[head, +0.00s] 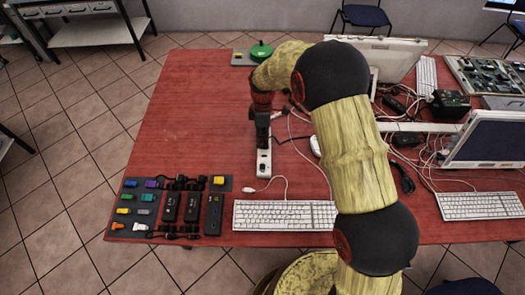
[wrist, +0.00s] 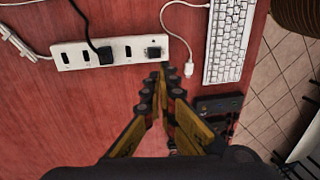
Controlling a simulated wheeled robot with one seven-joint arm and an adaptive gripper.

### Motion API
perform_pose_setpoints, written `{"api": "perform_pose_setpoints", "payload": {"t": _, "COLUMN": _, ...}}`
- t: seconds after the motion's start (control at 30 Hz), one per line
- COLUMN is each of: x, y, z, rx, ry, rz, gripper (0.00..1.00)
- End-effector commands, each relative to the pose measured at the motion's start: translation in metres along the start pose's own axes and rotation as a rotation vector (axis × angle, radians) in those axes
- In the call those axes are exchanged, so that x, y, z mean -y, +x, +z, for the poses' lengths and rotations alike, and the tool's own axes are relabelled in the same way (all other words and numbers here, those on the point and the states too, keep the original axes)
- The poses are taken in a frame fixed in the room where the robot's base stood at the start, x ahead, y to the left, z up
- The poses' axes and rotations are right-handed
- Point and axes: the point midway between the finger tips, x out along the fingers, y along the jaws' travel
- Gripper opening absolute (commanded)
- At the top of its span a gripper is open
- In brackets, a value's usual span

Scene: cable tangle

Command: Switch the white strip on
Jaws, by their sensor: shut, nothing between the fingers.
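The white strip (head: 264,163) lies on the red table, left of my arm in the head view. In the wrist view the strip (wrist: 140,59) runs across the top left, with several dark sockets. A black plug (wrist: 105,56) with a black cable sits in one socket. A dark switch (wrist: 154,52) is at the strip's right end; whether it is on or off I cannot tell. My gripper (wrist: 163,82) is shut and empty, its tips just below the switch end in the picture. In the head view my gripper (head: 262,122) partly hides the strip's far part.
A white keyboard (head: 284,215) lies near the strip's near end. A white cable with a loose connector (wrist: 188,68) lies beside the switch end. Black adapters (head: 191,207) and small coloured blocks lie front left. The table's left part is clear.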

Motion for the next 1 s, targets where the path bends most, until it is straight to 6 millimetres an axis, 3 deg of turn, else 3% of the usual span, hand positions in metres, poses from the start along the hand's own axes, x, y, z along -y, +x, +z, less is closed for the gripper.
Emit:
{"api": "perform_pose_setpoints", "payload": {"t": 0.4, "x": 0.001, "y": 0.081, "z": 0.000, "rx": 0.001, "ry": 0.000, "rz": -0.004, "gripper": 0.00}}
{"api": "perform_pose_setpoints", "payload": {"t": 0.6, "x": 0.001, "y": 0.112, "z": 0.000, "rx": 0.001, "ry": 0.000, "rz": -0.003, "gripper": 0.00}}
{"api": "perform_pose_setpoints", "payload": {"t": 0.8, "x": 0.001, "y": 0.127, "z": 0.000, "rx": 0.000, "ry": 0.000, "rz": -0.001, "gripper": 0.00}}
{"api": "perform_pose_setpoints", "payload": {"t": 1.0, "x": 0.000, "y": 0.129, "z": 0.000, "rx": 0.000, "ry": 0.000, "rz": 0.000, "gripper": 0.00}}
